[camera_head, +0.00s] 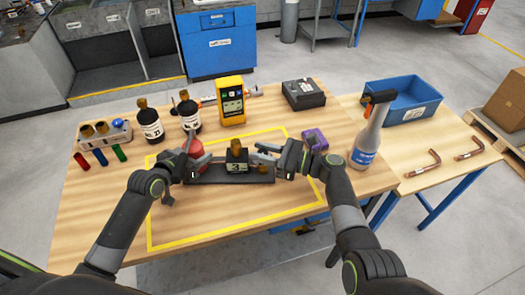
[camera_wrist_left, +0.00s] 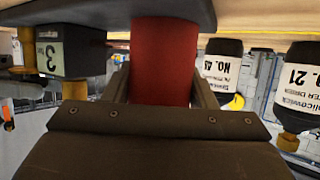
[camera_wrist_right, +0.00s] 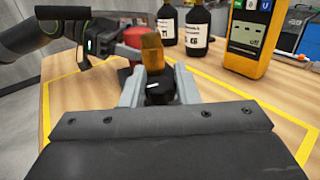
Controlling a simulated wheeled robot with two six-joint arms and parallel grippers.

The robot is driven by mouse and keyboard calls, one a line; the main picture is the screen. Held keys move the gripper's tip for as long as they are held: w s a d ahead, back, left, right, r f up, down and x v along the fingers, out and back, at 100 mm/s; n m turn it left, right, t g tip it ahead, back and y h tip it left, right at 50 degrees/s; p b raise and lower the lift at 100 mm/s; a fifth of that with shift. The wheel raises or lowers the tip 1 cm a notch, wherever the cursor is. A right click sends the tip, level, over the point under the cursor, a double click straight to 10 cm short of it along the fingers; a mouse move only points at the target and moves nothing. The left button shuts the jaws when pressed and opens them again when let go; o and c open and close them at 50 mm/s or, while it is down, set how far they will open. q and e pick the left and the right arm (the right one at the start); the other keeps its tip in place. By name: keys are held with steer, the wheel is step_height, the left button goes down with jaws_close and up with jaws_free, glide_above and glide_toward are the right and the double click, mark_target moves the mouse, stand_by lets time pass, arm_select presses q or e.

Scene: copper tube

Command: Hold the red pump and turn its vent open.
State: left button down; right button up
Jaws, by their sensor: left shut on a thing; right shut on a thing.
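The red pump body (camera_head: 194,147) is an upright red cylinder on a dark base plate (camera_head: 220,179). A black block labelled 3 (camera_head: 237,165) with a brass cap (camera_head: 236,146) stands beside it on the plate. My left gripper (camera_head: 196,163) is shut on the red cylinder, which fills the space between its fingers in the left wrist view (camera_wrist_left: 164,65). My right gripper (camera_head: 262,153) is at the block's right side. In the right wrist view its fingers are shut on a black vent knob (camera_wrist_right: 159,90) with a white mark, in front of the brass cap.
Two labelled bottles (camera_head: 150,123) and a yellow meter (camera_head: 231,102) stand behind. A purple object (camera_head: 315,139) and a spray bottle (camera_head: 366,140) are to the right, near a blue bin (camera_head: 408,98). Yellow tape (camera_head: 240,234) outlines the work area; its front is clear.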

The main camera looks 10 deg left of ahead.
mark_target(263, 152)
steer(key=shift+f+n+g, duration=0.15)
steer(key=shift+n+g, duration=0.95)
steer(key=shift+g, duration=0.6)
steer(key=shift+n+g, duration=0.3)
steer(key=shift+g, duration=0.2)
steer(key=shift+d, duration=0.1)
steer(key=o, duration=0.9)
steer(key=shift+r, duration=0.2)
steer(key=shift+o, duration=0.2)
steer(key=shift+r, duration=0.15)
steer(key=shift+r, duration=4.8)
